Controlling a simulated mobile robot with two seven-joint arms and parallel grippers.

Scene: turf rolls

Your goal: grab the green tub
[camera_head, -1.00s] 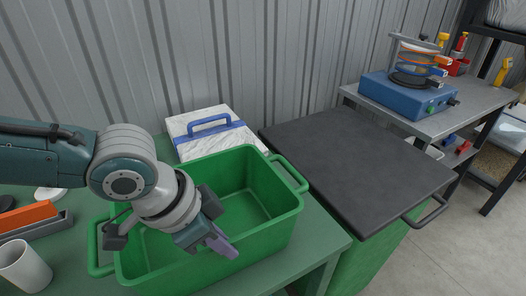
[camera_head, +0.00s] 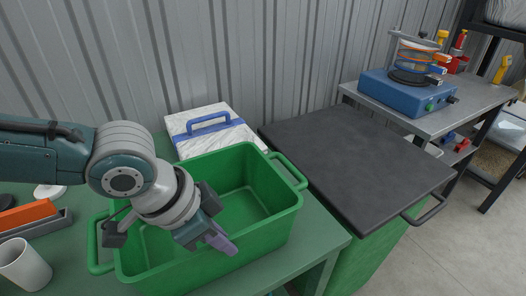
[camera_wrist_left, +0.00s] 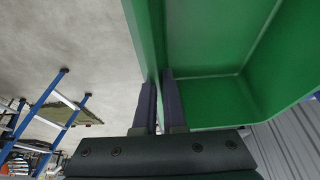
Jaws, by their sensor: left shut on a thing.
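The green tub (camera_head: 268,228) is an open rectangular container with a loop handle at each end. It stands on the green table (camera_head: 320,252) in the head view. My left gripper (camera_head: 219,238) reaches over the tub to its near long wall. In the left wrist view, the tub (camera_wrist_left: 205,60) fills the upper right, and my left gripper's dark purple fingers (camera_wrist_left: 160,100) lie on either side of the tub's wall, shut on it. The tub's inside looks empty where it shows; my arm hides part of it. My right gripper is not in view.
A white box with a blue handle (camera_head: 208,130) stands behind the tub. A dark flat lid (camera_head: 355,165) covers a green bin at the right. A white cup (camera_head: 24,268) and an orange block (camera_head: 28,216) in a grey tray are at the left. A corrugated wall closes the back.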

